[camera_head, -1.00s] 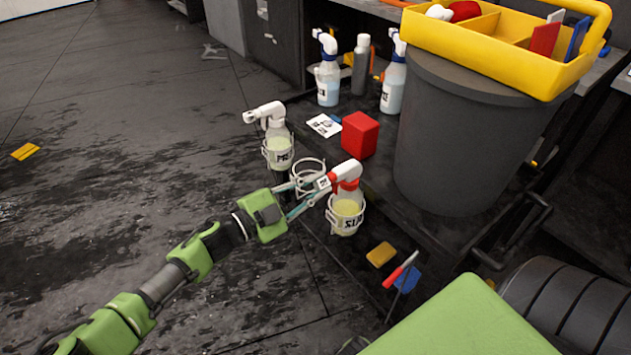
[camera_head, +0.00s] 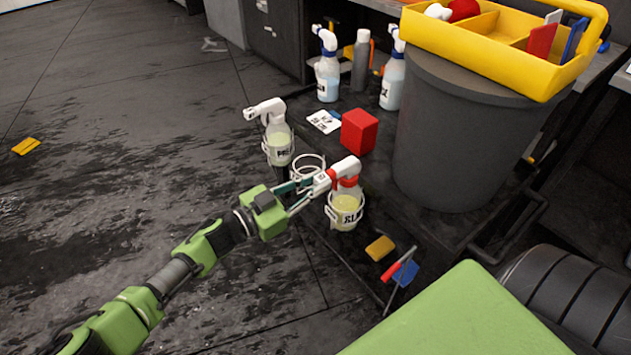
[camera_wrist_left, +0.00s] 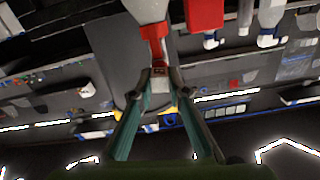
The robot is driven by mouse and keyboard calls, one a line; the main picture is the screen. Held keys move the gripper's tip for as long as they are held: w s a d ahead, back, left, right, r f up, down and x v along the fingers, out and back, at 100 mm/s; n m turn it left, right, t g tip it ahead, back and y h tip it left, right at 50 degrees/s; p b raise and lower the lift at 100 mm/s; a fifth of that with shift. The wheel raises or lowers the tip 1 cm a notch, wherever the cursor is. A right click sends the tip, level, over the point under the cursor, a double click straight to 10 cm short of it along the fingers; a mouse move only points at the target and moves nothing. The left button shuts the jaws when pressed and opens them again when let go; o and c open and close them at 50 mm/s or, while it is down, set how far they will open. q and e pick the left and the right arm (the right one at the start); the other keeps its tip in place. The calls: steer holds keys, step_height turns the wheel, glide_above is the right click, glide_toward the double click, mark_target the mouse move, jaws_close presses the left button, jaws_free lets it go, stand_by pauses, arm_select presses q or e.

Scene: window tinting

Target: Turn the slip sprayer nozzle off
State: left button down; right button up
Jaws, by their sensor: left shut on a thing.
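The slip sprayer (camera_head: 346,208) is a clear bottle of pale yellow liquid with a red collar and a white head. It stands upright in a white wire ring holder on the cart's side. Its nozzle (camera_head: 322,182) points left, toward my left gripper (camera_head: 311,190). The fingers of my left gripper are shut on the nozzle at the front of the sprayer head. In the left wrist view the two fingers (camera_wrist_left: 160,85) come together at a small square nozzle piece below a red part. My right gripper is not in view.
Another white-headed sprayer (camera_head: 278,145) hangs in a ring at the left, with an empty ring (camera_head: 308,167) between.

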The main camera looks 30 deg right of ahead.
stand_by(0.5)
arm_select(q)
steer(key=c, duration=1.9)
jaws_free()
steer(key=a, duration=0.8)
steer(key=s+a, duration=0.1)
steer(key=a, duration=0.3)
